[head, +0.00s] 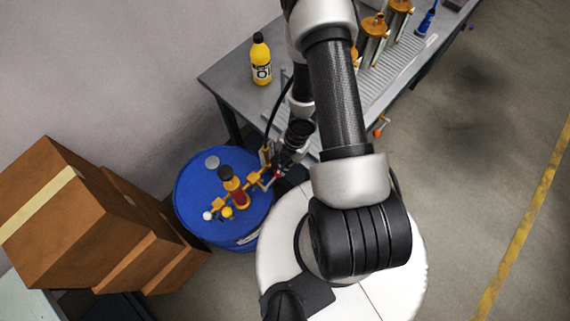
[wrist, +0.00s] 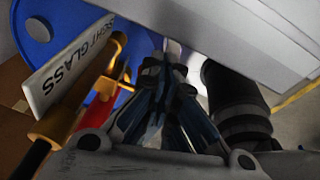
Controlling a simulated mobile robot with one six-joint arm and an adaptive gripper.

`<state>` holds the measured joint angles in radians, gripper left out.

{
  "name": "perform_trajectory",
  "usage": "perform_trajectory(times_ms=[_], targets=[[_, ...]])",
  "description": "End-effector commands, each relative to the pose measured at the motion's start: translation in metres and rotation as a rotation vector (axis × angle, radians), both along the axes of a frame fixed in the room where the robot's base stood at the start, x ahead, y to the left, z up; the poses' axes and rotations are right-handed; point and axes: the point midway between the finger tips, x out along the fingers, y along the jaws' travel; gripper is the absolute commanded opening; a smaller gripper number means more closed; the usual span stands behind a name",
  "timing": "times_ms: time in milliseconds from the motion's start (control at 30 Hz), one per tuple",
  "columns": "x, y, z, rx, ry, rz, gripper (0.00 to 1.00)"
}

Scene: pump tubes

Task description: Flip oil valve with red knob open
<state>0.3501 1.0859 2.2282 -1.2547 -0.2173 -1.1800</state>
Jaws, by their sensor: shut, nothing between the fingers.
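The red knob (head: 278,173) is small and sits at the right end of the brass pipework (head: 248,184) over the blue drum (head: 190,183). My gripper (head: 279,163) is just above and beside this knob in the head view; whether they touch cannot be told. In the wrist view my gripper (wrist: 170,62) has its fingers together with nothing between them. A brass pipe and a red part (wrist: 97,112) lie to its left, beside a white plate reading "SIGHT GLASS" (wrist: 70,68). I cannot make out the red knob or its lever position in the wrist view.
A white knob (head: 208,215) and a yellow knob (head: 227,212) sit on the left pipework. A grey table (head: 222,76) with a yellow bottle (head: 261,62) stands behind. Brown boxes (head: 75,225) stack at left. Open floor (head: 465,170) lies to the right.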

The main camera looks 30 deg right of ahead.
Motion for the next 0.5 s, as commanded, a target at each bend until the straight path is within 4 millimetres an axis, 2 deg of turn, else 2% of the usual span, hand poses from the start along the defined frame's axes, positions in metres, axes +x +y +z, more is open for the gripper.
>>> perform_trajectory(times_ms=[500], targets=[[-0.003,0.011,-0.007,0.000,-0.001,0.001,0.00]])
